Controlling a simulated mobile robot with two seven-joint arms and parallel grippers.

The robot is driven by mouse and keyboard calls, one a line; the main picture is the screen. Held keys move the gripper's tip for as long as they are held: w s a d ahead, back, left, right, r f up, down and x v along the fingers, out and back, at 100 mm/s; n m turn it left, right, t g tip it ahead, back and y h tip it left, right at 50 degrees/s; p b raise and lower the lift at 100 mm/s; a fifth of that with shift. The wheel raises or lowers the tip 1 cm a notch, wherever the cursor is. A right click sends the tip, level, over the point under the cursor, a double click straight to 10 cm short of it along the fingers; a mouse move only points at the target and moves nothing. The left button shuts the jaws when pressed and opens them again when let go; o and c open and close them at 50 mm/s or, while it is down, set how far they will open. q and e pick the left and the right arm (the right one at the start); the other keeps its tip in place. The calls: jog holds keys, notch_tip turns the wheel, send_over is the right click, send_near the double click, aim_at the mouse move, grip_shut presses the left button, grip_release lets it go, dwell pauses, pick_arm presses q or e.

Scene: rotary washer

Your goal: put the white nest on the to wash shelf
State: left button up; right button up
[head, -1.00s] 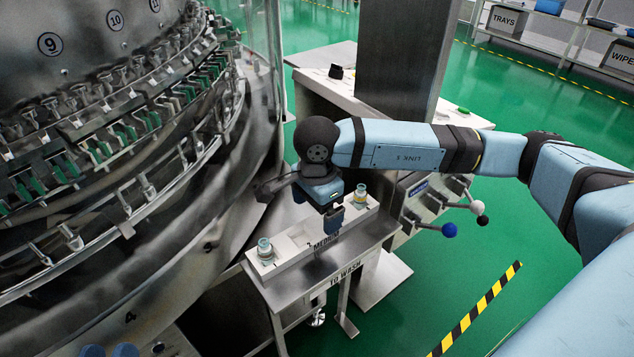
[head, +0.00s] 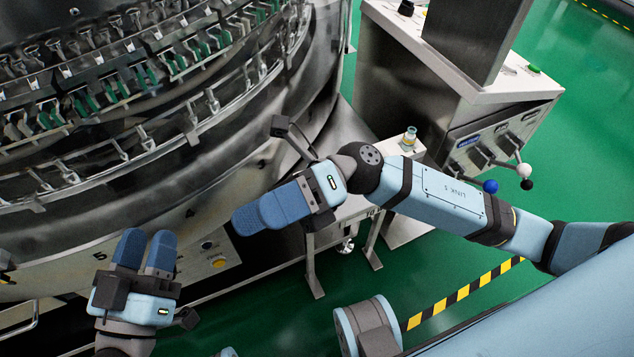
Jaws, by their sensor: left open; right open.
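The white nest (head: 412,155) is mostly hidden behind my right arm. Its far end shows above the arm, with one clear-topped vial (head: 409,138) standing on it. The nest sits on the to wash shelf (head: 352,208), a metal stand whose front edge and legs show below my arm. My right gripper (head: 245,218) is open and empty, left of the shelf in front of the washer, with its blue fingers pointing left. My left gripper (head: 147,240) is open and empty at lower left, with its fingers pointing up, well away from the nest.
The large round metal washer (head: 150,190) with rows of clamps fills the upper left. A control console (head: 470,80) with lever handles stands behind the shelf at upper right. Green floor (head: 590,110) with a yellow-black stripe (head: 460,295) is open at right.

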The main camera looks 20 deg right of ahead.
notch_tip(320, 180, up, 4)
jog(key=w+d+m+t+y, duration=0.2)
jog(key=m+t+y, duration=0.3)
jog(key=m+t, duration=0.9)
jog(key=w+d+f+m+t+h, duration=0.1)
jog(key=d+f+m+t+h, duration=0.2)
jog(key=m+h, duration=0.4)
jog(key=w+d+f+m+t+h, duration=0.1)
jog(key=d+f+m+t+h, duration=0.2)
jog(key=m, duration=1.8)
notch_tip(320, 180, down, 3)
jog(key=t+h, duration=0.3)
jog(key=h, duration=0.2)
jog(key=shift+d+m+t+h, duration=0.15)
jog(key=shift+m+t+h, duration=0.15)
jog(key=shift+m, duration=0.1)
